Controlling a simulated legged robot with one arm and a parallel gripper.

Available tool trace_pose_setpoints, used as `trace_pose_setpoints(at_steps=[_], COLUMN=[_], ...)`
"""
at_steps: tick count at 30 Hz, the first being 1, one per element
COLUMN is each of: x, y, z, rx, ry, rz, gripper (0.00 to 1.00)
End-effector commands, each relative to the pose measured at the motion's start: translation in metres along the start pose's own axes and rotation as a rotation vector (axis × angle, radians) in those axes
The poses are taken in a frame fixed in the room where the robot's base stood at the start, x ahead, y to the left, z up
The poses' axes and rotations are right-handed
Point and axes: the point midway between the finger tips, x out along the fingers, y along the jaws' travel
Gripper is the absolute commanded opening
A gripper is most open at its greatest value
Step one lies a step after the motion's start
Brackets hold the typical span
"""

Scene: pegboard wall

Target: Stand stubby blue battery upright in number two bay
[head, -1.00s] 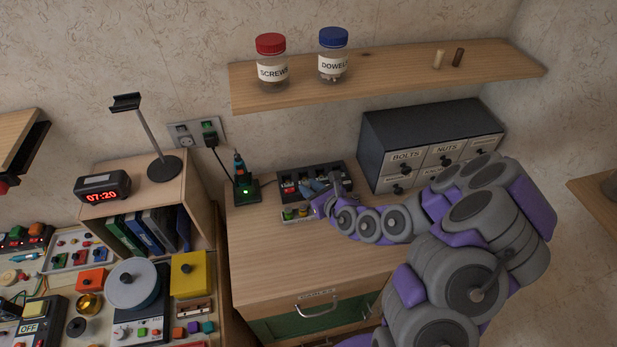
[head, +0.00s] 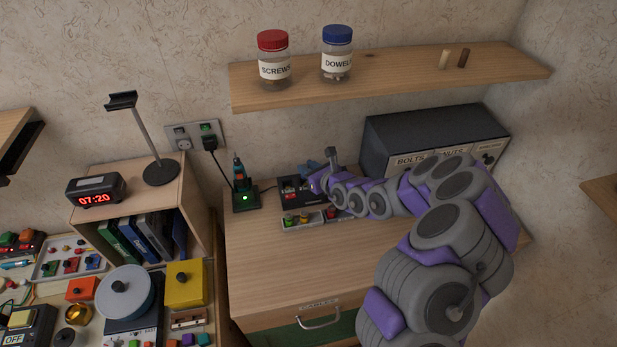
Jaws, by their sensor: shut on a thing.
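The black bay holder (head: 284,185) stands at the back of the wooden cabinet top. Red and bluish-grey pieces show in it, but they are small and partly covered, and the bay numbers are not readable. My gripper (head: 326,168) is above the holder's right part, at the end of my arm reaching in from the right. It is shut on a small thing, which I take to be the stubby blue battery. The fingers and arm mostly hide it, so its tilt cannot be told. The holder's right bays are also hidden behind my gripper.
A green-lit charger (head: 246,200) stands to the left. A dark drawer unit (head: 385,132) is behind my arm, and a shelf with jars (head: 400,73) hangs above. The cabinet's front top is clear.

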Motion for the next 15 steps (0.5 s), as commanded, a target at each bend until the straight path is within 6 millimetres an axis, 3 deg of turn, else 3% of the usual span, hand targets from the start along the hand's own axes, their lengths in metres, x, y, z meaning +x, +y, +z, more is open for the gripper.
trace_pose_setpoints(at_steps=[6,15], x=[0.01,0.01], y=[0.0,0.0], z=[-0.03,-0.031], rx=[-0.001,-0.001], ry=[0.006,0.001], rz=[0.001,0.0], gripper=[0.0,0.0])
